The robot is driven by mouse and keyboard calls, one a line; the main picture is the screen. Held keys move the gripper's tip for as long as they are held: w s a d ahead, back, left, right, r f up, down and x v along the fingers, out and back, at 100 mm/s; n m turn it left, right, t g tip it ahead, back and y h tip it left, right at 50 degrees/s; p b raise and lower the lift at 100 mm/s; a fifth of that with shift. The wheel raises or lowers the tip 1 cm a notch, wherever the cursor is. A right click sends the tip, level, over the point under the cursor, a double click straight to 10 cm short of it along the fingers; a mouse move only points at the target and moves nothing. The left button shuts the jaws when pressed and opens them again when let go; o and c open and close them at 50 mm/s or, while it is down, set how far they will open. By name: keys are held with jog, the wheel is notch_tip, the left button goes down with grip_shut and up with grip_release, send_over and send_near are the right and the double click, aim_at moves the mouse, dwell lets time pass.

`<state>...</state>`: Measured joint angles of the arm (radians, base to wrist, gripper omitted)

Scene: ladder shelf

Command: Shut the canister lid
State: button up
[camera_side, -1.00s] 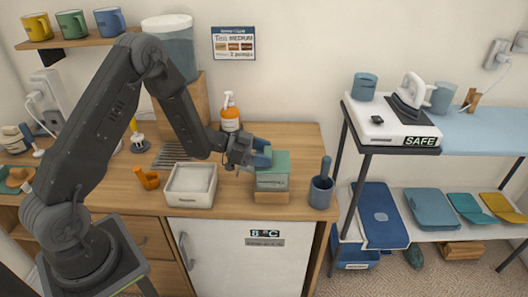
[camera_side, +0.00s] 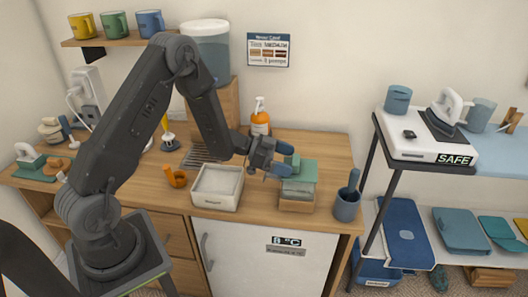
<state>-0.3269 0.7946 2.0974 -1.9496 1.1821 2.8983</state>
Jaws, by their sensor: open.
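The canister (camera_side: 297,188) is a squarish greenish container on a wooden block near the counter's front edge. Its green lid (camera_side: 303,167) lies over the top. I cannot tell whether the lid is fully seated or slightly raised. My gripper (camera_side: 284,160) is open, with blue fingertips at the left side of the lid. One fingertip is at the lid's back left and the other at its front left. Whether they touch the lid is unclear. The fingers hide part of the canister's left edge.
A white bin (camera_side: 217,187) stands left of the canister, and a blue cup with a handle sticking up (camera_side: 347,204) stands close on its right. An orange pump bottle (camera_side: 260,122) is behind my gripper. The counter (camera_side: 325,148) is clear behind the canister.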

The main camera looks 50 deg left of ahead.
jog(key=v, duration=1.2)
jog(key=s+d+r+n+g+y, duration=0.1)
jog(key=s+d+r+g, duration=0.3)
jog(key=d+r, duration=0.3)
jog(key=s+d+r+g+y, duration=0.1)
jog(key=s+d+r+g, duration=0.35)
jog(key=d, duration=0.35)
jog(key=s+r+n+t+y, duration=0.2)
jog(key=s+r+n+y, duration=0.1)
jog(key=s, duration=0.3)
jog(key=s+r+n+t+y, duration=0.1)
jog(key=s+r+n+y, duration=0.2)
jog(key=s+n+y, duration=0.2)
jog(key=shift+s+d+t, duration=0.35)
jog(key=shift+s+d, duration=0.05)
jog(key=shift+s, duration=0.05)
